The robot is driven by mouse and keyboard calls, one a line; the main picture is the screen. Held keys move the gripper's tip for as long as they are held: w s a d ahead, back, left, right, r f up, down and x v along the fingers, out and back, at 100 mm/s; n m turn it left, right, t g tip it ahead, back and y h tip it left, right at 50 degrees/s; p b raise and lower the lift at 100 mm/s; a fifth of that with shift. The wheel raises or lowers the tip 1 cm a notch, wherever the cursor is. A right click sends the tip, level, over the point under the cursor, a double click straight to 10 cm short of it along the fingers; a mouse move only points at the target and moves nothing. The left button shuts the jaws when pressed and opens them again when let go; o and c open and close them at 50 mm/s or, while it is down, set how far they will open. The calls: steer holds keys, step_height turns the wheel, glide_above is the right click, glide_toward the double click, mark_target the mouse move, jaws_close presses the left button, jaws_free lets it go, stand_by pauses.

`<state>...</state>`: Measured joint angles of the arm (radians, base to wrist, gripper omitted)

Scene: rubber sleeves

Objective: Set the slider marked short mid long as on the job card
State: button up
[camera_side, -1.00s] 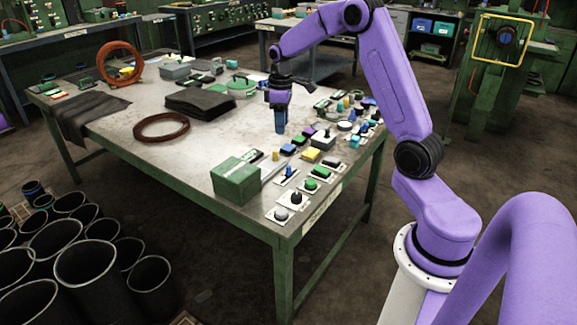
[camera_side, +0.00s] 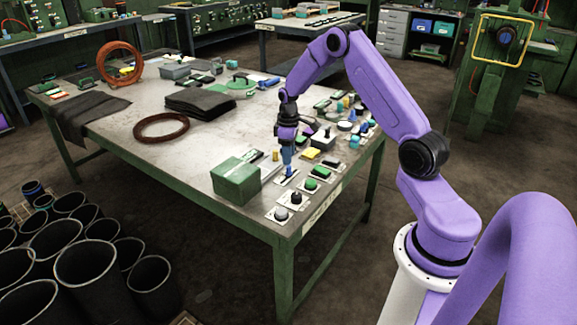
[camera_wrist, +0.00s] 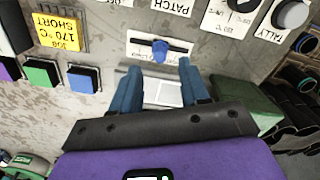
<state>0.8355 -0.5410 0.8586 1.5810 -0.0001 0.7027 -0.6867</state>
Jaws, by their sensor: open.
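The slider has a blue knob (camera_wrist: 160,50) on a slot in a white plate (camera_wrist: 180,47); the knob sits near the middle of the slot. The plate's lettering is too small to read. In the side view my gripper (camera_side: 287,170) points down, low over the slider.
A green box (camera_side: 236,182) stands left of the slider. Green (camera_wrist: 42,74) and blue (camera_wrist: 82,78) buttons lie beside the card. Plates marked PATCH and TALLY and a grey knob (camera_wrist: 291,13) lie beyond the slider. A brown ring (camera_side: 162,127) lies on the table (camera_side: 195,160).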

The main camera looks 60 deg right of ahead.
mark_target(289, 171)
steer(key=shift+f, duration=2.6)
